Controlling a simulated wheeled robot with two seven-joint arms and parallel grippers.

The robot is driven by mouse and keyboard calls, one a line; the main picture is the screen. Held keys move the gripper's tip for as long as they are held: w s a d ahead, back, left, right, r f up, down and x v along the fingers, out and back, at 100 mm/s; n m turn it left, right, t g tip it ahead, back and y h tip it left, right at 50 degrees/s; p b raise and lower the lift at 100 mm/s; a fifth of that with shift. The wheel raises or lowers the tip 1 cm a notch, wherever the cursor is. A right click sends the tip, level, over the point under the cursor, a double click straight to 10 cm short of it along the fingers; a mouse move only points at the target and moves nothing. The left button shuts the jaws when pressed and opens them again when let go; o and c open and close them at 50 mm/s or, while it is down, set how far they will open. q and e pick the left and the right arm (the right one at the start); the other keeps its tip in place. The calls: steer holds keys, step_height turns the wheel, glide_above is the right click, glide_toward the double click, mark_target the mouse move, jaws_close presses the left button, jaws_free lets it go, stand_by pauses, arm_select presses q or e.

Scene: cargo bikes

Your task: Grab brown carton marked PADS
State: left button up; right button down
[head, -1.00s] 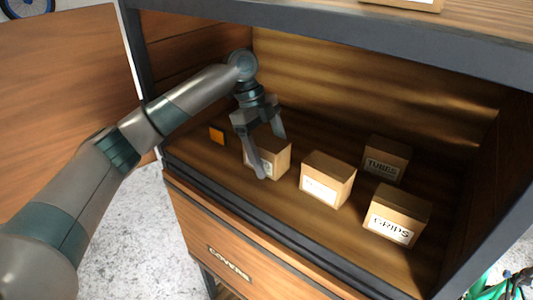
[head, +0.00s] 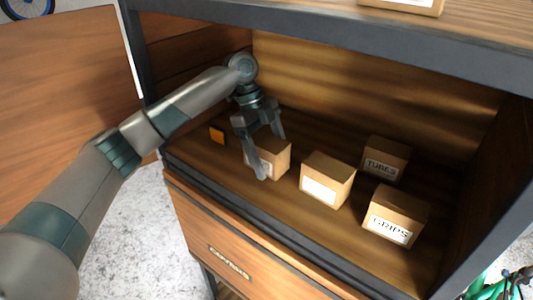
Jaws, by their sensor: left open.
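My left gripper (head: 267,156) is open at the leftmost brown carton (head: 281,163) inside the cabinet, one finger in front of its labelled face and the other at its far side. I cannot tell whether the fingers touch it. The near finger hides part of its white label, so I cannot read the whole word. Another brown carton (head: 328,176) stands just to its right; its label is too washed out to read. So I cannot tell by reading which carton is marked PADS. My right gripper is not in view.
Cartons marked TUBES (head: 386,160) and GRIPS (head: 396,214) stand further right on the cabinet floor. The cabinet's dark top edge (head: 330,38) runs above, and a drawer marked COVERS (head: 229,262) is below.

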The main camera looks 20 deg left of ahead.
arm_select(q)
steer(key=c, duration=1.2)
steer(key=shift+c, duration=0.2)
